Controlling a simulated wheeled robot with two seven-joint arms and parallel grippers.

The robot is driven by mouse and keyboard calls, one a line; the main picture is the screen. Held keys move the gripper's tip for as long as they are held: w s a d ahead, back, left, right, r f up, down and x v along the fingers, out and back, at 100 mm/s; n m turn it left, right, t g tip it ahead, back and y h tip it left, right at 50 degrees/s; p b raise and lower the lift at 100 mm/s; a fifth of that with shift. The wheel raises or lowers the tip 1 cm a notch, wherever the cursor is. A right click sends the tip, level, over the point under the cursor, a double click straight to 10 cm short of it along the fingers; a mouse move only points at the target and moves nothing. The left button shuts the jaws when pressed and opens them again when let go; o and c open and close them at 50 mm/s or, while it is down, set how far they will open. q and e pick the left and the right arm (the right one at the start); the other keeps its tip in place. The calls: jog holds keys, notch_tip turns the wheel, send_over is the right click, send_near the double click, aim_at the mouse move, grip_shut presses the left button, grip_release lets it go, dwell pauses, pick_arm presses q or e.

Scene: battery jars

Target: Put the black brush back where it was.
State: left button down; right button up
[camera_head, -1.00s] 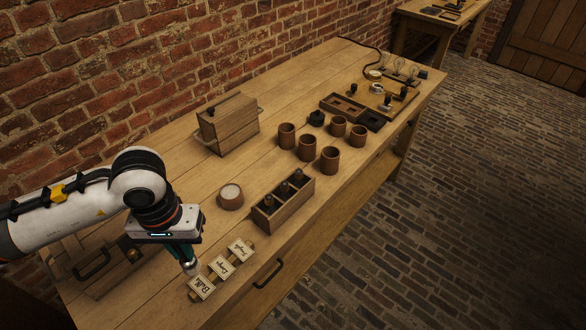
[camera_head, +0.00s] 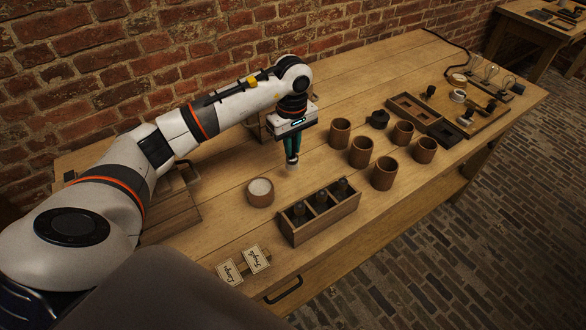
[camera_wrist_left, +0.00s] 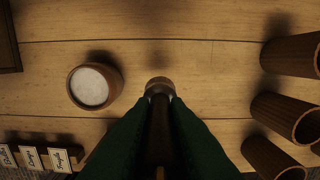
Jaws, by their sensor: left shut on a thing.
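My left gripper (camera_head: 292,157) is shut and points down above the table (camera_head: 225,170), right of and behind the round wooden pot with white contents (camera_head: 261,192). It holds a narrow dark thing with a pale brownish lower end, which I take for the black brush (camera_head: 291,167). In the left wrist view this brush (camera_wrist_left: 160,86) sits between the fingers (camera_wrist_left: 160,125), its upper part largely hidden by them. The pot (camera_wrist_left: 93,86) is to the left there. A wooden box with compartments (camera_head: 320,222) holds dark upright things. My right gripper is not in view.
Several brown cups (camera_head: 361,152) stand right of the gripper. Label cards (camera_head: 257,259) lie near the front edge. A wooden case (camera_head: 264,130) is partly hidden behind my arm. A board with small items (camera_head: 468,117) lies at the far right. Bare tabletop surrounds the gripper.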

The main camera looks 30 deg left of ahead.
aim_at(293, 163)
pick_arm(q)
notch_tip(293, 163, down, 2)
jog(key=shift+f, duration=0.2)
notch_tip(293, 163, down, 4)
jog(key=shift+r+p, duration=0.2)
jog(key=shift+p, duration=0.4)
jog(key=shift+f, duration=0.3)
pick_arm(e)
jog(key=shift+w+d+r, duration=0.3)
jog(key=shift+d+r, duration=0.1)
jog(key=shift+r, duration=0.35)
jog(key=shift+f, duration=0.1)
pick_arm(q)
jog(key=shift+f+b, duration=0.2)
jog(key=shift+b, duration=0.1)
jog(key=c, duration=1.4)
grip_release()
jog(key=shift+r, duration=0.1)
